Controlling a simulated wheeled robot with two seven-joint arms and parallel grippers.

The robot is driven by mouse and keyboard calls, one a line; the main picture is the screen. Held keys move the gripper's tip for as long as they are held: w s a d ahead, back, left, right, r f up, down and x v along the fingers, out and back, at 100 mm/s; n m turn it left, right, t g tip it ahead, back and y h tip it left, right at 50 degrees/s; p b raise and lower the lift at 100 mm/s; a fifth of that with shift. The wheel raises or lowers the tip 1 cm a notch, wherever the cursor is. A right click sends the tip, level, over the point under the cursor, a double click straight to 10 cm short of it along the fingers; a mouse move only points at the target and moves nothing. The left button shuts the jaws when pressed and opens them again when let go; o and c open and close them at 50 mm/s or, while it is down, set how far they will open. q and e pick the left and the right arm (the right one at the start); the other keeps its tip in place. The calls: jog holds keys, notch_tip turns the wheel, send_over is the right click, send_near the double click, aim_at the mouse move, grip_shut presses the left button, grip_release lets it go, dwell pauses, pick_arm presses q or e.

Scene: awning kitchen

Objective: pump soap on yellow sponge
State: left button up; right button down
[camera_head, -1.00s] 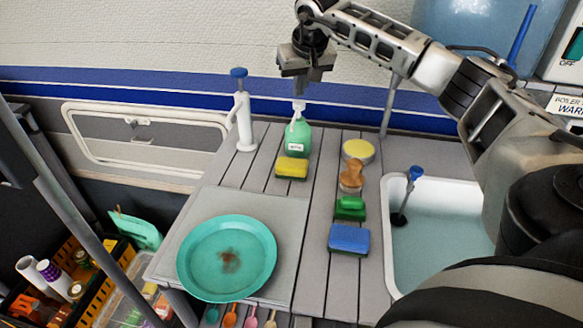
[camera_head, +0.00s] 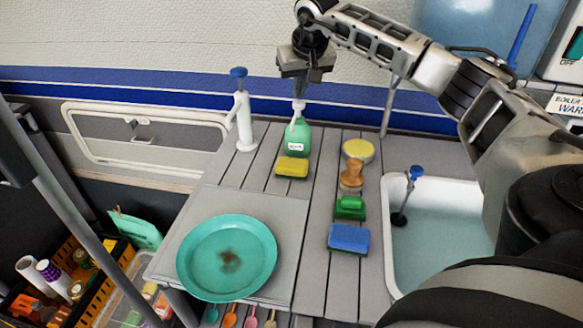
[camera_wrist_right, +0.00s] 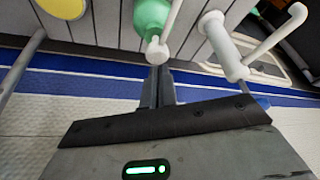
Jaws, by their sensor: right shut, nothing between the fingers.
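The green soap bottle (camera_head: 298,138) with a white pump head (camera_head: 298,106) stands upright on the grey slatted counter. The yellow sponge (camera_head: 292,167) lies on the counter just in front of the bottle. My right gripper (camera_head: 300,92) is shut and empty, pointing down right over the pump head; whether it touches the pump I cannot tell. In the right wrist view, the shut fingers (camera_wrist_right: 157,85) end by the white pump nozzle (camera_wrist_right: 157,50), with the green bottle (camera_wrist_right: 151,14) beyond. The sponge is not visible in the wrist view. My left gripper is not in view.
A white tap with blue top (camera_head: 241,115) stands left of the bottle. A yellow round pad (camera_head: 358,150), wooden-handled brush (camera_head: 352,175), green brush (camera_head: 350,207) and blue sponge (camera_head: 348,238) line the right, beside the sink (camera_head: 440,235). A teal plate (camera_head: 227,258) sits in front.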

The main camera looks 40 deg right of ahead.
jog(key=shift+f+b, duration=0.35)
jog(key=shift+f, duration=1.1)
jog(key=shift+r, duration=0.15)
jog(key=shift+r+p, duration=1.2)
jog(key=shift+r, duration=0.1)
jog(key=shift+r, duration=0.1)
